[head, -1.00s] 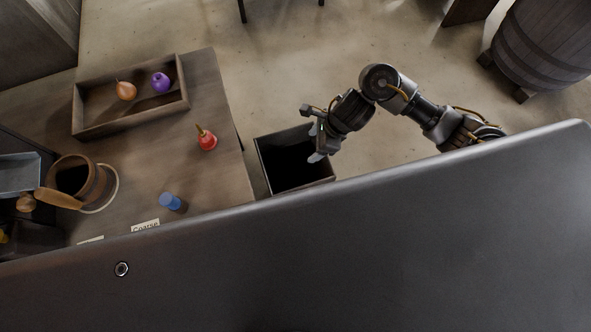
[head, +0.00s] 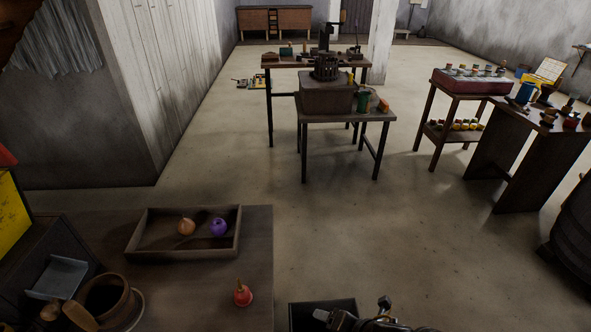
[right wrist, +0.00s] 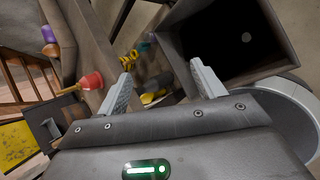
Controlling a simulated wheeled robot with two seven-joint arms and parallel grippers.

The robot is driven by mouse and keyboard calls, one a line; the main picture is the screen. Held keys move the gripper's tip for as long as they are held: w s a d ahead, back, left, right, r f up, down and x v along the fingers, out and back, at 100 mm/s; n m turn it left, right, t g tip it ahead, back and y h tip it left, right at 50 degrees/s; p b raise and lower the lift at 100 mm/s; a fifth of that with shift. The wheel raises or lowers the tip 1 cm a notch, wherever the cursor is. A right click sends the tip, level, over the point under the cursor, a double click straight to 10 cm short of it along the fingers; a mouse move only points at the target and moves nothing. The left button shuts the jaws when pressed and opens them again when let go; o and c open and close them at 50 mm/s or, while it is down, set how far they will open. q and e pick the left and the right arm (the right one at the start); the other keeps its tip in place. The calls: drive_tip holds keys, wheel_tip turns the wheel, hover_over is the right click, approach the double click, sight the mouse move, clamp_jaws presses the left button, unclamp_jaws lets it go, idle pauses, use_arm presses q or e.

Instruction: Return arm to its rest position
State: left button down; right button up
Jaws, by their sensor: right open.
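My right arm shows at the bottom edge of the head view, its gripper (head: 326,314) over the front of a dark open bin (head: 293,318). Most of the arm is cut off by the frame. In the right wrist view the two fingers of this gripper (right wrist: 161,76) stand wide apart with nothing between them. The dark bin (right wrist: 262,76) lies beyond the right finger there. My left gripper is in neither view.
A table at lower left bears a wooden tray (head: 183,256) with an orange-brown and a purple object, a red plunger-shaped object (head: 242,294) and a wooden mug (head: 107,299). Further tables and a barrel (head: 573,225) stand beyond. Open floor (head: 400,240) lies between.

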drive_tip(key=s+d+m+g+h, duration=0.25)
drive_tip(key=s+d+m, duration=0.55)
drive_tip(key=m, duration=0.6)
drive_tip(key=s+d+m+g+h, duration=0.1)
drive_tip(key=s+d+m+h, duration=0.2)
drive_tip(key=s+d+m, duration=0.8)
drive_tip(key=w+a+f+m, duration=0.1)
drive_tip(key=a+f+m, duration=0.1)
drive_tip(key=f, duration=1.2)
drive_tip(key=w+a+f+m, duration=0.1)
drive_tip(key=f+m, duration=0.1)
drive_tip(key=f, duration=1.2)
drive_tip(key=s+d+f+g, duration=0.2)
drive_tip(key=s+d+f, duration=0.1)
drive_tip(key=s+f, duration=1.1)
drive_tip(key=shift+s+d+f+n, duration=0.2)
drive_tip(key=shift+s+n, duration=0.2)
drive_tip(key=shift+s, duration=0.45)
